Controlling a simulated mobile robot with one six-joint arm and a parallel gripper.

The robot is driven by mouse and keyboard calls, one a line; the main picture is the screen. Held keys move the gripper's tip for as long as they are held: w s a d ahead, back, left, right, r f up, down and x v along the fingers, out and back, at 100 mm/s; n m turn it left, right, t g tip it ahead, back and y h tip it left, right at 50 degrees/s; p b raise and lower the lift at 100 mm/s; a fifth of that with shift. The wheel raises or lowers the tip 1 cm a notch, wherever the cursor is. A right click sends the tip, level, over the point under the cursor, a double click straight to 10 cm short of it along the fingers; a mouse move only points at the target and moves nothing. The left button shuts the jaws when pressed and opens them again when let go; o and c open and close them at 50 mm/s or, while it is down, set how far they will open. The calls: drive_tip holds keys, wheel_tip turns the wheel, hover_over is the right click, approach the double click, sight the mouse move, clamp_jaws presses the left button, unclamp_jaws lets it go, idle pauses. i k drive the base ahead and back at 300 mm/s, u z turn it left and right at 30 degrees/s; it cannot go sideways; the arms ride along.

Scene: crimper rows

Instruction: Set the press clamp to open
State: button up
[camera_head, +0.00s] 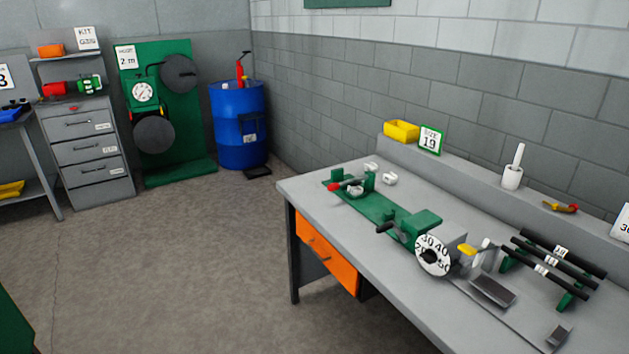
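A green press (422,226) sits on the grey workbench (345,240), with a round white dial (432,256) marked with numbers on its front and a black handle (387,227) at its left. A green base strip (378,206) runs from it to a small green fixture (369,182) at the bench's left end. A lever with a red knob (334,187) lies low at that fixture. A yellow-tipped lever (467,250) stands right of the dial. I cannot tell which of these levers is the press clamp, nor its setting. My gripper is not in view.
Black rods (560,256) rest on green stands at the bench's right. A yellow bin (401,130) and a white cup (512,177) stand on the rear ledge. An orange drawer (326,254) is under the bench. The floor (200,260) left of the bench is clear.

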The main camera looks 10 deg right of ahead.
sight(356, 181)
drive_tip(key=u, duration=0.75)
drive_tip(key=i, duration=0.9)
drive_tip(key=u, duration=0.55)
